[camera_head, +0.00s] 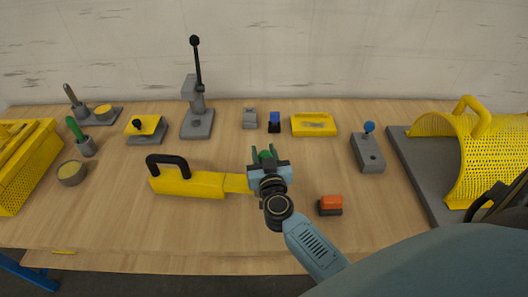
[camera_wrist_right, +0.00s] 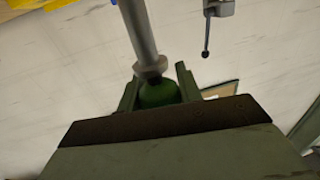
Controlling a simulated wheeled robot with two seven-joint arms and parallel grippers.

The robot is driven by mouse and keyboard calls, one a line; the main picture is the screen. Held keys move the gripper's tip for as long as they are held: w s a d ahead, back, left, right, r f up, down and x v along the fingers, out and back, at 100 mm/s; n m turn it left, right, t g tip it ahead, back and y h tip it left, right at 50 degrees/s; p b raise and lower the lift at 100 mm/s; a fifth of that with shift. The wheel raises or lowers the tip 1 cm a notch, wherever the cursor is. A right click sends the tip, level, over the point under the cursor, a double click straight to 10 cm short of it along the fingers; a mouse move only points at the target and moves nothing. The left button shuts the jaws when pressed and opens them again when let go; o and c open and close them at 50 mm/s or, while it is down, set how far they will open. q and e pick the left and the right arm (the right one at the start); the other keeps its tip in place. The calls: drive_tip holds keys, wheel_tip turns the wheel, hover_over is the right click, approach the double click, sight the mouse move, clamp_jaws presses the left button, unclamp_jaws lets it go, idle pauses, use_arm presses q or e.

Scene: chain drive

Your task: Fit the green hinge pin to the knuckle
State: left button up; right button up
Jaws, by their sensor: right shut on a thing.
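My right gripper (camera_head: 266,160) is over the middle of the table in the head view, with its fingers pointing toward the back. It is shut on the green hinge pin, whose green head (camera_head: 265,154) shows between the fingers. In the right wrist view the green head (camera_wrist_right: 158,94) sits between the two fingers (camera_wrist_right: 158,88), and a grey shaft points away from the gripper. A yellow piece with a black handle (camera_head: 190,186) lies just left of the gripper; its narrow right end reaches close to the wrist. I cannot make out which part is the knuckle. My left gripper is not in view.
A green-handled piece stands in a grey cup (camera_head: 86,147) at the left. A grey lever press (camera_head: 197,123) stands at the back. An orange-and-black block (camera_head: 330,205) lies right of my wrist. A yellow mesh guard (camera_head: 480,160) is at far right. The front left table is mostly clear.

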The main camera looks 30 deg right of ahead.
drive_tip(key=shift+r, duration=0.1)
idle(0.3)
drive_tip(key=shift+p, duration=0.4)
drive_tip(key=shift+p, duration=0.35)
idle(0.4)
drive_tip(key=shift+f+b, duration=2.55)
drive_tip(key=shift+f, duration=1.1)
drive_tip(key=o, duration=1.1)
drive_tip(key=shift+s, duration=0.1)
drive_tip(key=p+v, duration=0.1)
drive_tip(key=v, duration=1.2)
drive_tip(key=shift+s+a, duration=0.1)
